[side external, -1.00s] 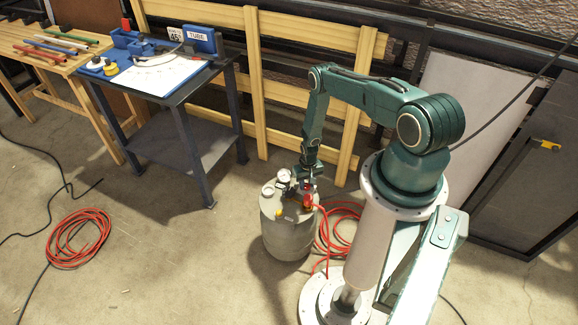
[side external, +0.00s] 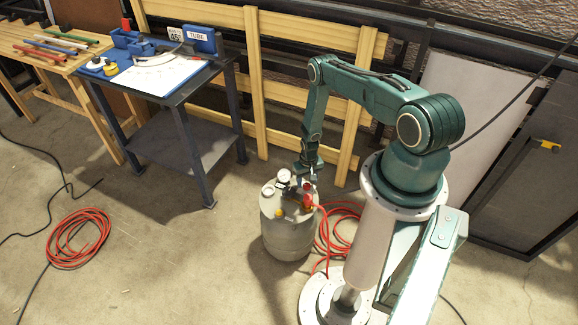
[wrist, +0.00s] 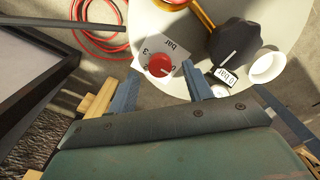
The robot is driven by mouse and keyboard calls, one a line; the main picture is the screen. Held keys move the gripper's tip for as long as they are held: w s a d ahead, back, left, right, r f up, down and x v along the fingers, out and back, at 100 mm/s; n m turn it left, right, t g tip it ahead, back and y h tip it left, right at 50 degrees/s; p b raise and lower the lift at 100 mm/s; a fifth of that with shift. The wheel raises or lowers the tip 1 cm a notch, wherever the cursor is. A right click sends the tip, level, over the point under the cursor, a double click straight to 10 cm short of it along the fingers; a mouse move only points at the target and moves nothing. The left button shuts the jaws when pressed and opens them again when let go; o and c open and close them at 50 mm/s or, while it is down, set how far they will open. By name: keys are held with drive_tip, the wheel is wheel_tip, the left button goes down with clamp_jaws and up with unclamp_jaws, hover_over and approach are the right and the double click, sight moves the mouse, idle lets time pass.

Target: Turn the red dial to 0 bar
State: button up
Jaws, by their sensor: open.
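The red dial (wrist: 159,65) sits on a white plate (wrist: 150,52) marked "bar" and "3" in the wrist view, on top of the grey tank (side external: 287,238). A small pale mark shows on the dial, but its exact reading is hard to tell. My gripper (wrist: 160,70) is open, with one blue-grey finger on each side of the dial in that view and gaps between them and it. In the side view my gripper (side external: 308,180) is just above the tank top, partly hiding the red fitting there. Its height over the dial is unclear.
A black knob (wrist: 235,42) with a white line and a "0 bar" label (wrist: 226,76) lies right of the dial. A gauge (side external: 284,176) stands on the tank. A red hose (side external: 338,228) coils beside it. The blue-topped table (side external: 150,75) stands left.

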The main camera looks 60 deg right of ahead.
wheel_tip(320, 180, up, 12)
idle(0.7)
drive_tip(key=shift+f, duration=0.1)
wheel_tip(320, 180, up, 19)
drive_tip(key=n+t, duration=0.1)
drive_tip(key=n, duration=0.1)
hover_over(306, 185)
drive_tip(key=w+a, duration=0.2)
drive_tip(key=w, duration=0.7)
drive_tip(key=w+a+r+n+t+h, duration=0.1)
drive_tip(key=a+r, duration=0.3)
drive_tip(key=r, duration=0.5)
drive_tip(key=a+r+n, duration=0.1)
drive_tip(key=a+r, duration=0.3)
drive_tip(key=r, duration=0.6)
drive_tip(key=s+a+r+n+t, duration=0.1)
drive_tip(key=s+a+r, duration=0.35)
drive_tip(key=r, duration=0.25)
drive_tip(key=s+a+r+n+t, duration=0.1)
drive_tip(key=s+a+r, duration=0.2)
drive_tip(key=a+r, duration=0.35)
drive_tip(key=s+a+r+n, duration=0.1)
drive_tip(key=s+a+r, duration=0.1)
drive_tip(key=s, duration=0.5)
drive_tip(key=s+a+r+n+t+y, duration=0.1)
drive_tip(key=s+a+r, duration=0.2)
drive_tip(key=s, duration=0.5)
drive_tip(key=shift+s+a+r+n+t, duration=0.15)
drive_tip(key=shift+a+r+n+t, duration=0.2)
drive_tip(key=shift+a, duration=0.25)
